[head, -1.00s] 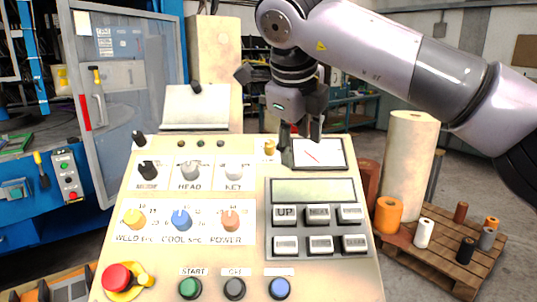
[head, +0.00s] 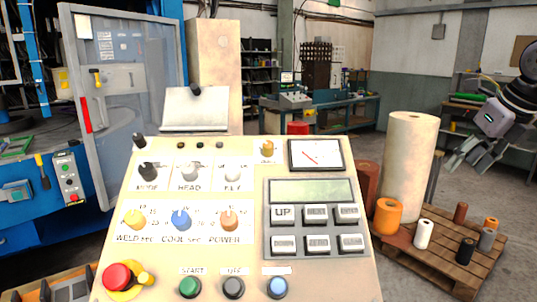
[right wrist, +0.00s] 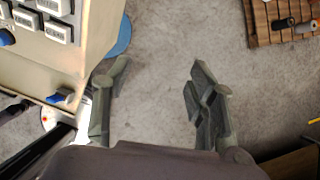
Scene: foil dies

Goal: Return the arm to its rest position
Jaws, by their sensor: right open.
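My right gripper (head: 462,158) is at the right edge of the head view, away from the control panel (head: 150,235), with its fingers pointing down and left. It is open and empty. In the right wrist view its two fingers (right wrist: 155,100) are spread wide over bare grey floor. The panel's side (right wrist: 105,25) shows at the upper left there, beside the left finger but apart from it. My left gripper is not in view.
A pallet (head: 440,262) with several orange, white and dark rolls stands on the floor at the right. A grey cabinet door (head: 125,100) is at the left. Floor between the panel and my right gripper is partly open.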

